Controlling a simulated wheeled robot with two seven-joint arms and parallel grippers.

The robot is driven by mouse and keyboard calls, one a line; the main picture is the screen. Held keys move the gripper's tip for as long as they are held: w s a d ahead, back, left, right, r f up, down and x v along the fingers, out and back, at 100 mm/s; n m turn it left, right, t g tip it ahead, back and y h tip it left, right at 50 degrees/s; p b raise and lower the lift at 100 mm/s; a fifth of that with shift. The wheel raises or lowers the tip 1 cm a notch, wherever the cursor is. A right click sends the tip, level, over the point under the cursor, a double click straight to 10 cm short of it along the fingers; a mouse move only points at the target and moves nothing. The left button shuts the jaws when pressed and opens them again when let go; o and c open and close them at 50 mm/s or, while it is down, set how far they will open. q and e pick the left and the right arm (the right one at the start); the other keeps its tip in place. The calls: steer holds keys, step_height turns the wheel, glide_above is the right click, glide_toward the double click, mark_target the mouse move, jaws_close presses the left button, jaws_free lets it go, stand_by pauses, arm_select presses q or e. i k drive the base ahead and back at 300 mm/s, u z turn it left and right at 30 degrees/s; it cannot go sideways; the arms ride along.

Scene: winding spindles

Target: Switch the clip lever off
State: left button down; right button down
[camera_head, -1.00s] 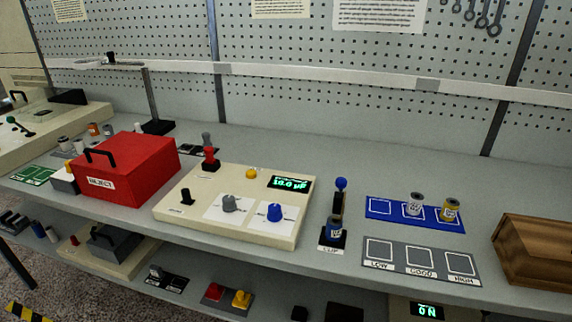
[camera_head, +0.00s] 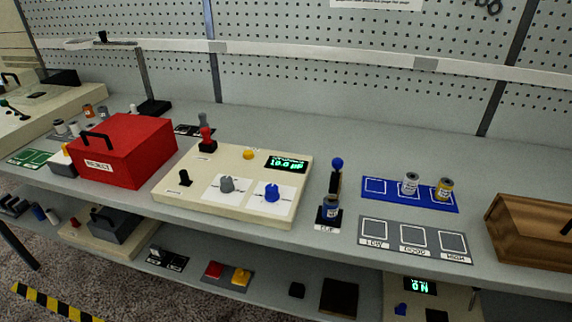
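The clip lever (camera_head: 336,178) stands on the bench right of the cream meter panel. It has a blue ball knob on a dark upright stem. The lever looks upright. Neither of my grippers shows in the head view.
The cream panel (camera_head: 170,198) has knobs and a lit green display (camera_head: 286,162). A red REJECT box (camera_head: 135,155) stands left. A blue tray (camera_head: 388,196) with two cans, a grey LOW/GOOD/HIGH tray (camera_head: 394,240) and a wooden box (camera_head: 540,228) lie right.

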mark_target(337, 163)
steer(key=k, duration=0.5)
steer(key=u, duration=1.55)
steer(key=i, duration=1.2)
steer(key=z, duration=2.1)
